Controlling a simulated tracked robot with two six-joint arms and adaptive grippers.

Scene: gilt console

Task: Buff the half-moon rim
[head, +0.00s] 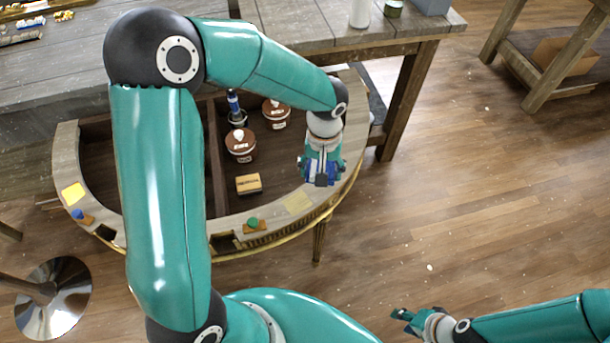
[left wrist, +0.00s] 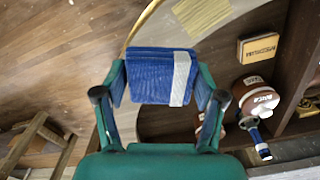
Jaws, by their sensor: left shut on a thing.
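The half-moon console (head: 66,150) has a pale wooden rim with a gilt outer edge, around a dark sunken middle. My left gripper (head: 322,177) is over the right part of this rim. It is shut on a blue folded pad with a white band, which shows clearly in the left wrist view (left wrist: 150,77). The rim (left wrist: 150,30) curves behind the pad there; I cannot tell whether they touch. My right gripper (head: 408,319) is at the bottom right, over the floor, small in view, with its fingers apart and empty. My left arm hides part of the console.
A yellow square (head: 73,194) and a pale patch (head: 298,202) lie on the rim. A grey wooden table (head: 330,30) stands behind. Floor is free at right.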

